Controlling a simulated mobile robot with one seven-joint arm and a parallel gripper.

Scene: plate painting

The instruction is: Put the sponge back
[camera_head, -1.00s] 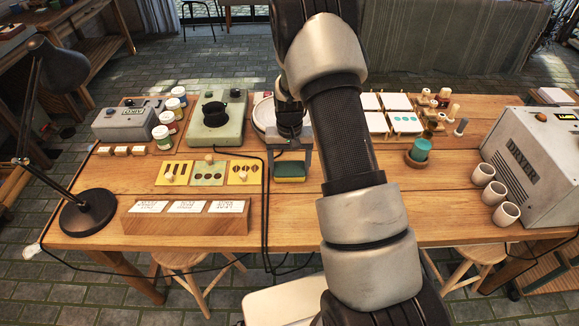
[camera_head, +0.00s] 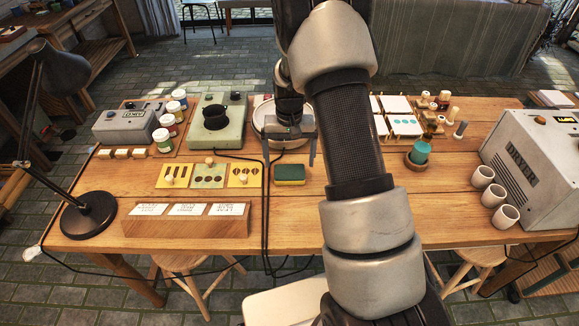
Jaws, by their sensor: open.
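The sponge (camera_head: 290,174) has a dark green top and a yellow lower layer. It lies flat on the wooden table, right of the yellow and green stencil plates (camera_head: 208,176). My gripper (camera_head: 291,160) is open and empty, with its fingers spread wider than the sponge. It points down and stands apart from the sponge, above and behind it in the picture. My gripper and wrist partly cover a round pale plate or dish (camera_head: 262,113) behind them.
A wooden card holder (camera_head: 185,222) stands in front, with a black cable beside it. Paint jars (camera_head: 163,140) and a green turntable device (camera_head: 216,128) are at the left. A teal pot (camera_head: 420,153), cups (camera_head: 494,195) and the dryer (camera_head: 535,155) are at the right.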

